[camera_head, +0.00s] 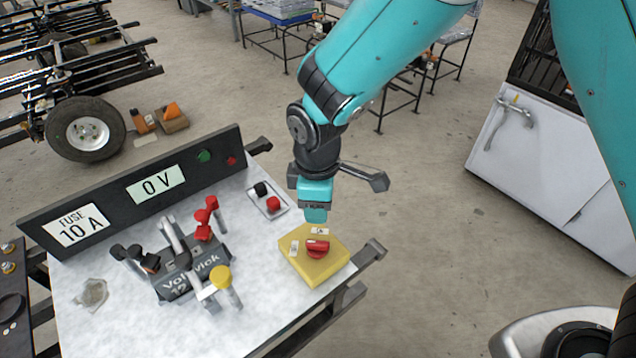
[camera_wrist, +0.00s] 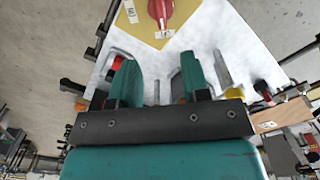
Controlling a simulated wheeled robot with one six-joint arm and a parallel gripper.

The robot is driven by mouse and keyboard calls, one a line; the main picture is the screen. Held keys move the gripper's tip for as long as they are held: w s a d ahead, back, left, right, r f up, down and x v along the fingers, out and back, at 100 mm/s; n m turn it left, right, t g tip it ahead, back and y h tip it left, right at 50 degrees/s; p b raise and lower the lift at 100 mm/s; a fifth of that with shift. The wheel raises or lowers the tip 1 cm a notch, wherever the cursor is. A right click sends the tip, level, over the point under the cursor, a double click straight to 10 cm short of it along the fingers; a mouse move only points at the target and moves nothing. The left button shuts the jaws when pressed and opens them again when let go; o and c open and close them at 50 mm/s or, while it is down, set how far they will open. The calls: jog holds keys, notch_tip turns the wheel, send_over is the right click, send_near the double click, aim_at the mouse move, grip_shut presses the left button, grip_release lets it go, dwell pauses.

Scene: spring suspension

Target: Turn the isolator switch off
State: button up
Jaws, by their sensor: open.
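The isolator switch is a red knob (camera_head: 317,248) on a yellow base plate (camera_head: 303,270) at the right side of the bench top. Small white labels sit beside the knob. In the wrist view the red knob (camera_wrist: 160,10) shows at the top edge, partly cut off, with the yellow plate (camera_wrist: 134,32) around it. My gripper (camera_head: 315,218) hangs just behind and above the plate in the head view. In the wrist view its two teal fingers (camera_wrist: 158,80) are apart with nothing between them. The knob lies beyond the fingertips, not touched.
A white bench top (camera_head: 130,325) carries a black battery block (camera_head: 190,270) with upright levers and a yellow-capped post (camera_head: 220,278). A panel (camera_head: 150,190) reads "FUSE 10 A" and "0 V". A small tray (camera_head: 268,198) holds black and red caps.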

jog(key=shift+r, duration=2.4)
jog(key=s+d+r+m+y+p, duration=0.1)
jog(key=s+d+r+m+y, duration=0.1)
jog(key=s+d+r+m, duration=0.2)
jog(key=s+d+r+m+y+p, duration=0.2)
jog(key=s+d+r+m, duration=0.3)
jog(key=s+r, duration=0.7)
jog(key=d+r, duration=0.2)
jog(key=shift+d, duration=0.4)
